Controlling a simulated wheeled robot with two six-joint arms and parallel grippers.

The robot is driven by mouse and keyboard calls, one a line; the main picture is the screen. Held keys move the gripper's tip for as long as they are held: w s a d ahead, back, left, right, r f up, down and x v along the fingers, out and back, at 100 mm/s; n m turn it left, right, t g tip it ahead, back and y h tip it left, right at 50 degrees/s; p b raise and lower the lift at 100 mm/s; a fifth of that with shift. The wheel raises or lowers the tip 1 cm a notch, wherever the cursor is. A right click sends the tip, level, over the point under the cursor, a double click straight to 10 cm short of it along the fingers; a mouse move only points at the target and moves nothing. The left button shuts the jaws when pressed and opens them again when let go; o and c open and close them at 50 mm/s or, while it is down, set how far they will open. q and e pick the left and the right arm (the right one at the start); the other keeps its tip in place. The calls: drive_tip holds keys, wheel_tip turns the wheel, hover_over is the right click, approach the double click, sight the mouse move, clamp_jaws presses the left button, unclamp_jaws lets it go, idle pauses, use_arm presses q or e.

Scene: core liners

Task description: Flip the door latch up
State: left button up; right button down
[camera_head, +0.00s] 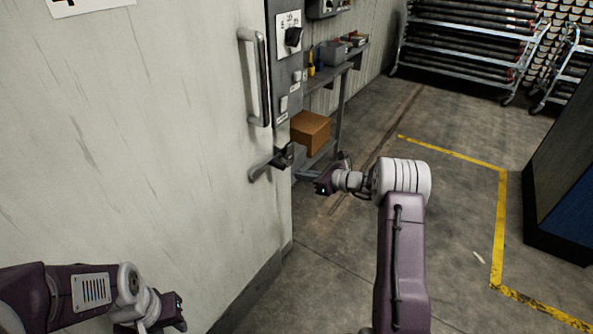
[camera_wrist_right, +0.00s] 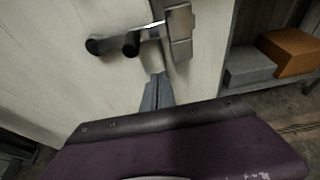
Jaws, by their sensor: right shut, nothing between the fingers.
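The door latch (camera_head: 268,163) is a grey lever with a dark block at its right end, low on the edge of the pale door (camera_head: 170,110). In the right wrist view the latch lever (camera_wrist_right: 122,44) lies roughly level, with a metal plate (camera_wrist_right: 180,30) at its right. My right gripper (camera_head: 303,175) is shut and empty, just right of and slightly below the latch's block. In the wrist view its fingertips (camera_wrist_right: 154,82) are below the lever; contact cannot be made out. My left gripper (camera_head: 172,322) is low at the left, away from the latch; its fingers are not clear.
A shelf (camera_head: 340,72) with a cardboard box (camera_head: 310,132) stands behind the door edge. Pipe racks (camera_head: 465,45) are at the back. Floor to the right is mostly clear.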

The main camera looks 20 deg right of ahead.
sight(284, 164)
drive_tip(key=shift+w+a+r, duration=0.2)
drive_tip(key=shift+w+a, duration=0.6)
drive_tip(key=shift+w, duration=0.2)
drive_tip(key=shift+w+a+r, duration=0.25)
drive_tip(key=shift+w+a, duration=0.5)
drive_tip(key=shift+w, duration=0.25)
drive_tip(key=shift+w+a+r, duration=0.2)
drive_tip(key=shift+w+a, duration=0.6)
drive_tip(key=shift+w, duration=0.2)
drive_tip(key=shift+b, duration=0.35)
